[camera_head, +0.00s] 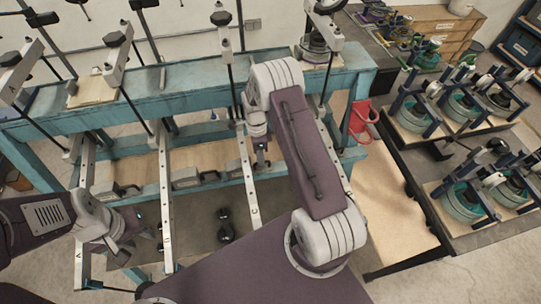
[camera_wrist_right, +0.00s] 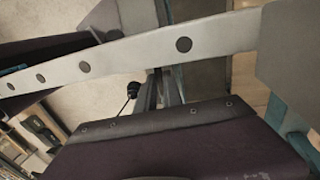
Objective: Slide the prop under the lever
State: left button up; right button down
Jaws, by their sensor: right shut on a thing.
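Several long metal levers run forward from a teal bench. The third lever (camera_head: 247,178) passes beside my right gripper (camera_head: 261,158), which is shut on it as far as I can tell; my arm partly hides the contact. In the right wrist view a pale metal bar with dark round holes (camera_wrist_right: 183,44) crosses close to the camera. Grey blocks with dark handles, possibly props, sit on the wooden shelf: one at left (camera_head: 110,190), one in the middle (camera_head: 187,178). My left gripper (camera_head: 128,246) looks open and empty, low between the first two levers.
The teal bench (camera_head: 180,100) fills the back, with upright rods and posts along it. A dark table (camera_head: 440,160) at right carries several green-based devices. A red item (camera_head: 362,120) hangs at the bench's right end. Dark round weights (camera_head: 226,232) show below the levers.

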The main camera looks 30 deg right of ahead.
jog(key=shift+w+r, duration=0.1)
jog(key=c, duration=1.5)
grip_release()
jog(key=shift+a, duration=0.15)
jog(key=shift+c, duration=0.2)
jog(key=shift+o, duration=0.3)
jog(key=shift+a, duration=0.15)
notch_tip(320, 180, up, 9)
jog(key=w+b, duration=0.1)
jog(key=shift+w+d+b, duration=0.3)
jog(key=shift+w+b, duration=0.1)
jog(key=shift+s+a, duration=0.1)
